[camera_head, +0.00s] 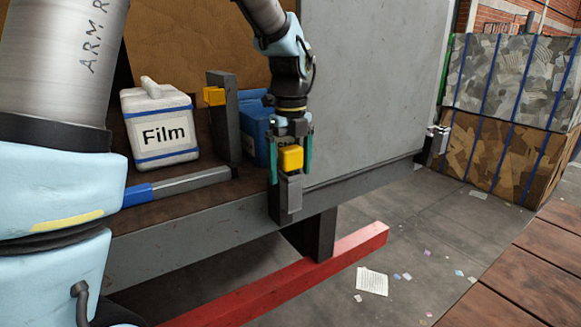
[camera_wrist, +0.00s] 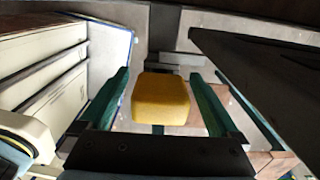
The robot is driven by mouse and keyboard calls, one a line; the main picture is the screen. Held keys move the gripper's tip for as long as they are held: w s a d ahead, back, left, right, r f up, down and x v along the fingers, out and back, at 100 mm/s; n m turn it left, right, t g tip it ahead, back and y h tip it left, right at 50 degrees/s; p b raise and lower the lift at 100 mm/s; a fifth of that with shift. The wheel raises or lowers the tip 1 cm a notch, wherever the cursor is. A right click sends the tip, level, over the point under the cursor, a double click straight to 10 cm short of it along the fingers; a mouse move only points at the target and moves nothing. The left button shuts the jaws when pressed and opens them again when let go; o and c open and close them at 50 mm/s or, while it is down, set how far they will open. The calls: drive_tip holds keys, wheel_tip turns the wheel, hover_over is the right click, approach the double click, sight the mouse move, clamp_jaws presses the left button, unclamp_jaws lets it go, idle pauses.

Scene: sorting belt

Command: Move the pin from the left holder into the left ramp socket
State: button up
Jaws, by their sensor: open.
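A pin with a yellow block head (camera_head: 290,158) stands at a grey bracket (camera_head: 289,194) on the front edge of the bench. The head also shows in the wrist view (camera_wrist: 160,98). My gripper (camera_head: 291,160) is open, pointing down, with one green finger on each side of the yellow head. In the wrist view my gripper (camera_wrist: 163,100) shows a gap between each finger and the head. The pin's lower part is hidden in or behind the bracket. Another yellow block (camera_head: 213,96) sits on a dark upright post (camera_head: 226,125). I cannot tell which part is the left ramp socket.
A white container marked "Film" (camera_head: 160,128) and a partly hidden blue container (camera_head: 256,127) stand behind. A blue-and-grey bar (camera_head: 178,187) lies on the bench. A large grey panel (camera_head: 375,85) rises right beside my gripper. Strapped bales (camera_head: 508,115) stand far right.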

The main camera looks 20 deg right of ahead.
drive_tip(key=shift+r, duration=0.1)
wheel_tip(320, 180, up, 11)
drive_tip(key=shift+f+b, duration=0.2)
drive_tip(key=shift+b, duration=0.55)
drive_tip(key=shift+s, duration=0.1)
